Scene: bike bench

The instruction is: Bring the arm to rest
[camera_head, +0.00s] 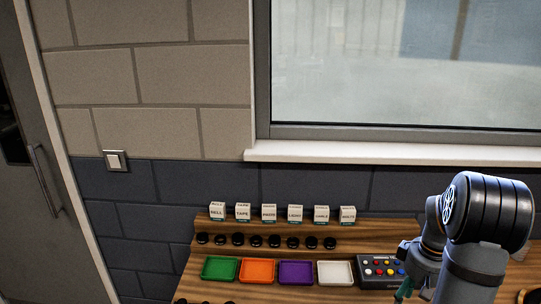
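My arm (486,225) is at the lower right, bent, with a thick dark rounded joint uppermost. It reaches over the right part of the wooden bench (215,258). Below and left of that joint, a small part of what looks like my gripper (404,290) shows at the bottom edge, beside the dark button panel (381,268). Its fingers are mostly hidden or cut off, so I cannot tell whether it is open or holds anything.
A green tray (221,268), an orange tray (257,271), a purple tray (295,273) and a white tray (335,273) stand in a row. Behind them are several black round pieces (238,240) and small labelled boxes (269,213). A window sill (360,152) is above.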

